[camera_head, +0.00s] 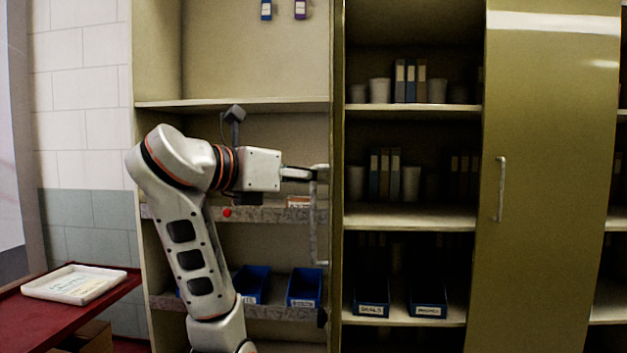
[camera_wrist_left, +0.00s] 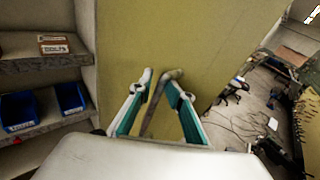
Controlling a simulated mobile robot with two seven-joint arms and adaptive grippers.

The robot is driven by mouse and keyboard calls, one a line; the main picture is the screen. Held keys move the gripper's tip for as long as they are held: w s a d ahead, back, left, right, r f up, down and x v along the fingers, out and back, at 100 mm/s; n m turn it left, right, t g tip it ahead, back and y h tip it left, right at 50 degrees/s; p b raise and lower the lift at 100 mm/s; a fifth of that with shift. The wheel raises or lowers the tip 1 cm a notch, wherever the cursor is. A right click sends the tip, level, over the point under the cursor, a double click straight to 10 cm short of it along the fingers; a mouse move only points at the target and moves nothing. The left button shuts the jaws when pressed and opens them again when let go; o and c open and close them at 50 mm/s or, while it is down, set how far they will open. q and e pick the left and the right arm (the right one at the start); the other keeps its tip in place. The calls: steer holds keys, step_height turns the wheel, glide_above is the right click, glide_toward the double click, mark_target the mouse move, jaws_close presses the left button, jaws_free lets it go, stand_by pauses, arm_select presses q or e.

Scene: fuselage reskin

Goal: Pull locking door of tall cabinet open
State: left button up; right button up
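The tall olive cabinet (camera_head: 158,100) fills the head view, with its left bay showing open shelves. A door (camera_head: 337,120) stands swung out, nearly edge-on, at the right side of that bay; its broad olive face (camera_wrist_left: 215,40) shows in the left wrist view. A grey bar handle (camera_head: 314,225) is on it and also shows in the wrist view (camera_wrist_left: 172,76). My left gripper (camera_head: 312,172) is at the handle's upper end; in the wrist view its green-padded fingers (camera_wrist_left: 160,86) converge on both sides of the bar and appear closed on it. My right gripper is out of view.
Another olive door (camera_head: 555,200) with a handle (camera_head: 501,190) stands at the right. Shelves hold blue bins (camera_head: 304,288), binders and cups. A white tray (camera_head: 75,284) lies on a red table (camera_head: 30,320) at the lower left. Open floor (camera_wrist_left: 235,120) lies beyond the door.

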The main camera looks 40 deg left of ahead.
arm_select(q)
steer(key=s+a, duration=0.6)
steer(key=shift+s+r+p, duration=0.4)
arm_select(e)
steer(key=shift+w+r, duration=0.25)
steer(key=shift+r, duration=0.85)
arm_select(q)
steer(key=shift+a, duration=0.1)
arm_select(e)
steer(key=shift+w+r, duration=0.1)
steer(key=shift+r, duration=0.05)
arm_select(q)
steer(key=shift+a, duration=0.1)
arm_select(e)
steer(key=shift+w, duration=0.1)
